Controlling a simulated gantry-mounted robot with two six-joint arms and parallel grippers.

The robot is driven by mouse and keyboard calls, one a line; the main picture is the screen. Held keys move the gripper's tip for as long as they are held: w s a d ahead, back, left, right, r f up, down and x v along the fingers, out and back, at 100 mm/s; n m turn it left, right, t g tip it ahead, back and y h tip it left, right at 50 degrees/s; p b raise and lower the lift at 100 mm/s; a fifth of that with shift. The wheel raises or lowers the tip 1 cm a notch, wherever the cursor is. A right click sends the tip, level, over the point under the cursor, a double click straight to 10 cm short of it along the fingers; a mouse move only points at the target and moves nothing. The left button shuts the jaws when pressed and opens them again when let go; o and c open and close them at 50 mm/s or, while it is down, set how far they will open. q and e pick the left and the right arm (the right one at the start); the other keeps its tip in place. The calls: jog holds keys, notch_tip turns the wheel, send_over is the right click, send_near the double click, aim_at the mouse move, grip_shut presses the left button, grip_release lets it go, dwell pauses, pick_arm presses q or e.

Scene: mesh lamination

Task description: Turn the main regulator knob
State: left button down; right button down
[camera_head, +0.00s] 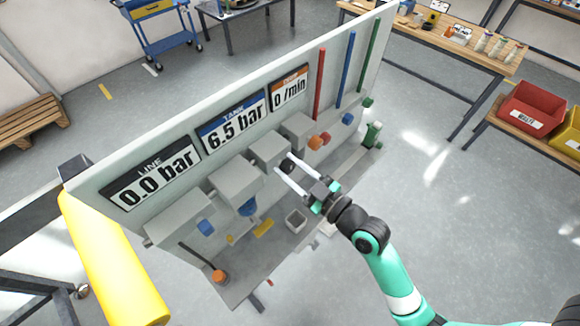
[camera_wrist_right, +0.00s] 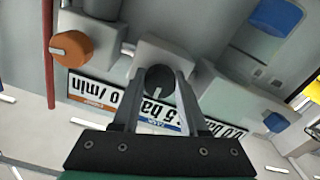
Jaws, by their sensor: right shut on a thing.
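A dark round knob with a pale mark (camera_wrist_right: 158,82) sits on a grey box in the right wrist view; it appears to be the main regulator knob. In the head view it shows as a dark spot (camera_head: 289,166) at the front of a grey block on the panel. My right gripper (camera_head: 283,163) reaches it from the lower right. In the right wrist view its two fingers (camera_wrist_right: 158,74) are shut on the knob, one on each side. The display signs read LINE 0.0 bar (camera_head: 150,178), TANK 6.5 bar (camera_head: 233,122) and 0 /min (camera_head: 289,88). My left gripper is not in view.
Another blue knob (camera_head: 206,227) is at lower left. A yellow cylinder (camera_head: 112,262) stands at left.

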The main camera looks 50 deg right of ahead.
jog(key=shift+m, duration=0.4)
jog(key=m+p, duration=0.2)
jog(key=m, duration=0.3)
jog(key=shift+r, duration=0.1)
jog(key=m+p, duration=0.2)
jog(key=m, duration=0.4)
jog(key=shift+m+p, duration=0.3)
jog(key=shift+p, duration=0.1)
jog(key=m+p, duration=0.2)
jog(key=m, duration=0.3)
jog(key=m+p, duration=0.1)
jog(key=m, duration=0.5)
jog(key=shift+p, duration=0.3)
jog(key=shift+m, duration=0.4)
jog(key=shift+c, duration=2.2)
grip_release()
